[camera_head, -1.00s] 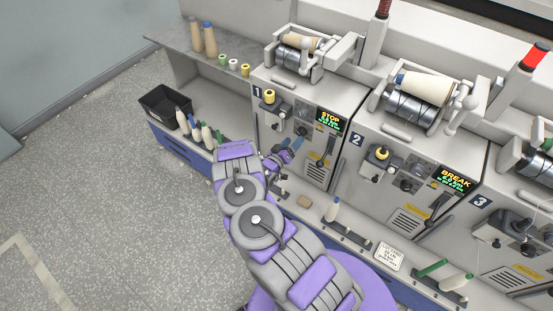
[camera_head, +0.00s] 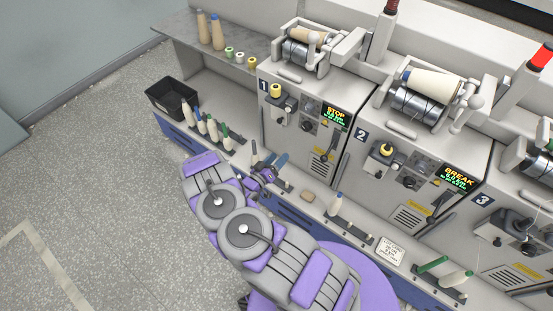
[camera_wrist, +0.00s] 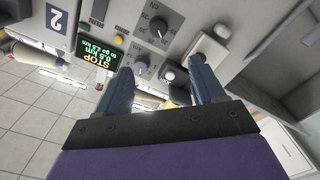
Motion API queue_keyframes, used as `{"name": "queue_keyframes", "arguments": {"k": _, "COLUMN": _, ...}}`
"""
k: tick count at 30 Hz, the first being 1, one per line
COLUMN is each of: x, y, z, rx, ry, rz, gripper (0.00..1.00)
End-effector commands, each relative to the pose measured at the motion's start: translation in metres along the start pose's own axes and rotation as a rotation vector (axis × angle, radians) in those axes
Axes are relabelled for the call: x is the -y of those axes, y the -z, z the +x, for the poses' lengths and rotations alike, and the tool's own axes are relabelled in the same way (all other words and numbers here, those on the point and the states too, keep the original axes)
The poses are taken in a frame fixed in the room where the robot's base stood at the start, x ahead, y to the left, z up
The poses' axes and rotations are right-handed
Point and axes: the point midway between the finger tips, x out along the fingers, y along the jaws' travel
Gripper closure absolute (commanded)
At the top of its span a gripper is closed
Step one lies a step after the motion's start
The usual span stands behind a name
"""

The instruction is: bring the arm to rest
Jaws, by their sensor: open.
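My gripper (camera_head: 276,164) is above the bench ledge in front of unit 1, with its blue fingers angled up toward that unit's lower front. In the wrist view my gripper (camera_wrist: 160,78) has its two fingers wide apart. Nothing is clamped between them; the control panel with dials (camera_wrist: 155,30) shows beyond. My purple and grey arm is folded in front of the bench, its elbow standing out over the floor side.
A bobbin rack (camera_head: 221,139) holds several bobbins beside a black bin (camera_head: 171,97) at the left. The floor (camera_head: 90,190) at left is clear.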

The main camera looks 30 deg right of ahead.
Motion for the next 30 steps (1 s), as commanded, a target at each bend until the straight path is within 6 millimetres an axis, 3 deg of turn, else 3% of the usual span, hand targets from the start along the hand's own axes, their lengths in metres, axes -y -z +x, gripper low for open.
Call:
{"name": "queue_keyframes", "arguments": {"k": 11, "x": 0.001, "y": 0.001, "z": 0.000, "rx": 0.002, "ry": 0.003, "rz": 0.002, "gripper": 0.32}}
{"name": "queue_keyframes", "arguments": {"k": 16, "x": 0.019, "y": 0.013, "z": -0.007, "rx": 0.058, "ry": 0.081, "rz": 0.057, "gripper": 0.32}}
{"name": "queue_keyframes", "arguments": {"k": 20, "x": 0.051, "y": 0.036, "z": -0.023, "rx": 0.161, "ry": 0.229, "rz": 0.147, "gripper": 0.32}}
{"name": "queue_keyframes", "arguments": {"k": 24, "x": 0.082, "y": 0.072, "z": -0.050, "rx": 0.274, "ry": 0.413, "rz": 0.243, "gripper": 0.32}}
{"name": "queue_keyframes", "arguments": {"k": 30, "x": 0.106, "y": 0.133, "z": -0.098, "rx": 0.406, "ry": 0.674, "rz": 0.341, "gripper": 0.32}}
